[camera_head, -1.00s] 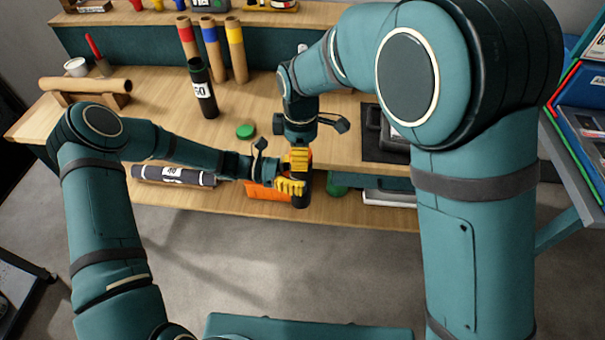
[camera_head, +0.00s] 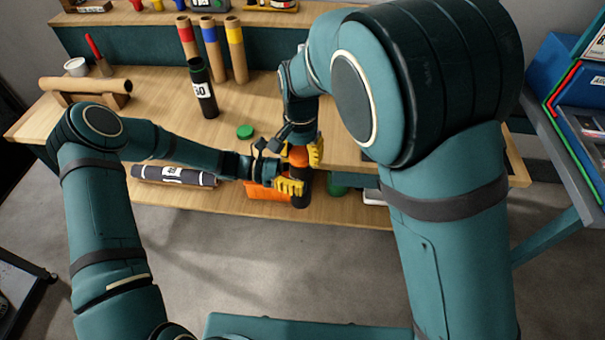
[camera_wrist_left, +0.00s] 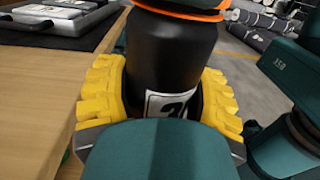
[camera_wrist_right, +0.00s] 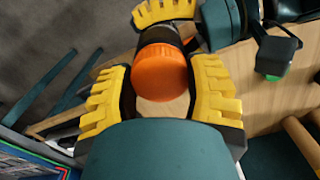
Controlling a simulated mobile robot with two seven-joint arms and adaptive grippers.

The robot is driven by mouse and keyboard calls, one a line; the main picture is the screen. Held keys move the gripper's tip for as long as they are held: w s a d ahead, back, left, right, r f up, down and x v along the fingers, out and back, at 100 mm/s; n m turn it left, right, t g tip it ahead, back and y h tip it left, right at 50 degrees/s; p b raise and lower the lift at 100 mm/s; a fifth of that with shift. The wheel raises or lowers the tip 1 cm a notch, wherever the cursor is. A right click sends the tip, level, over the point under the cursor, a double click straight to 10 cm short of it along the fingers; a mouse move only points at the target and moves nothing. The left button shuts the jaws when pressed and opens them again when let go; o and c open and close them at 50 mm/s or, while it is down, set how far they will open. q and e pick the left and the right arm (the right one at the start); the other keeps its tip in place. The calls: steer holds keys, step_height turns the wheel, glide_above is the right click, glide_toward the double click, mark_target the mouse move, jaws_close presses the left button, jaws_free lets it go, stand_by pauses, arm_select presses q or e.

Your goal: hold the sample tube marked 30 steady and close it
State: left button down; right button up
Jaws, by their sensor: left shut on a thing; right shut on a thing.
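The sample tube (camera_head: 300,195) is black and upright in front of the bench edge. Its label (camera_wrist_left: 172,103) is partly hidden in the left wrist view, with a 3 showing. My left gripper (camera_head: 289,187) is shut around the tube's body, with yellow fingers on both sides. An orange cap (camera_wrist_right: 160,72) sits at the tube's top, and it also shows in the head view (camera_head: 298,156). My right gripper (camera_wrist_right: 160,95) is shut on the cap from above. How far the cap is seated cannot be told.
A black tube marked about 50 (camera_head: 201,88) stands on the bench (camera_head: 150,95), with a green lid (camera_head: 245,131) nearby. Cardboard tubes (camera_head: 210,50) stand behind. A dark roll (camera_head: 172,175) and an orange bin (camera_head: 265,192) are on the lower shelf.

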steer(key=m, duration=0.7)
steer(key=shift+m, duration=0.4)
steer(key=o, duration=1.3)
steer(key=shift+o, duration=0.2)
step_height(320, 180, up, 12)
